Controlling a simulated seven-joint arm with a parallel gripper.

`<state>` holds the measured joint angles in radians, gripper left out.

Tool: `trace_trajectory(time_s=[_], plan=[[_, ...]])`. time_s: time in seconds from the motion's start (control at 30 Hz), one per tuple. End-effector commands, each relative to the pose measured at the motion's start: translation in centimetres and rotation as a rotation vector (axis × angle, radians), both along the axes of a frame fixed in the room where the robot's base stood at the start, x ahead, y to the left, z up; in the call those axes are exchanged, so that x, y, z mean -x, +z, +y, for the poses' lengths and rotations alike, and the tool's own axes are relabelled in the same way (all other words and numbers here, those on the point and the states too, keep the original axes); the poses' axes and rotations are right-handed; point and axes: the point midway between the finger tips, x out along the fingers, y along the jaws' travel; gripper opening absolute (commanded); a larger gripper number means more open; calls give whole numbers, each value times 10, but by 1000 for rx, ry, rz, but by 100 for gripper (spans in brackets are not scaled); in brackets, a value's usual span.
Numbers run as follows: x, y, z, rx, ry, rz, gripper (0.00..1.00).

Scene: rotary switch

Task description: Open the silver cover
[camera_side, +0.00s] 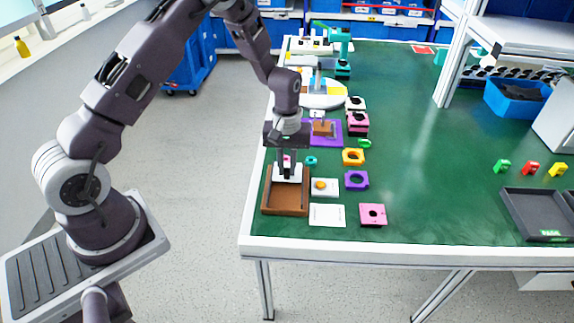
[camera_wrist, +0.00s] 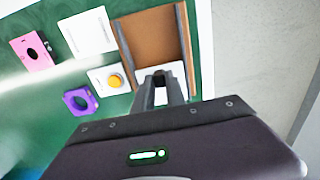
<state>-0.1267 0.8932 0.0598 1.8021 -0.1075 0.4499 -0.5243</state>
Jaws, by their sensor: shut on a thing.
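A brown tray-like box (camera_side: 285,209) sits near the table's left edge; it also shows in the wrist view (camera_wrist: 150,40). A silver-white piece (camera_side: 288,174), which looks like the silver cover, is at the far end of this box. In the wrist view part of it (camera_wrist: 177,70) shows beside my fingers. My gripper (camera_side: 286,164) points down at this piece, its fingertips close together on a small part of it; the tips also show in the wrist view (camera_wrist: 160,78). My fingers hide the exact contact. I cannot tell how far the cover is raised.
A white plate with an orange knob (camera_side: 321,186) and a white card (camera_side: 327,215) lie right of the box. A pink block (camera_side: 373,214), a purple ring (camera_side: 356,180) and an orange ring (camera_side: 353,157) lie farther right.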

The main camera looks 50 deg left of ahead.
Motion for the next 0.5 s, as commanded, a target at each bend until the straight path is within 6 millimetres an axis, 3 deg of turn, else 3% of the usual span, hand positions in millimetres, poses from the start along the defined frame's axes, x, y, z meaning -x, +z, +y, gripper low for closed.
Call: trace_trajectory(time_s=[0.3, 0.5], plan=[[41, 1, -42, 1, -2, 0, 0], [53, 0, -54, 0, -1, -1, 0]])
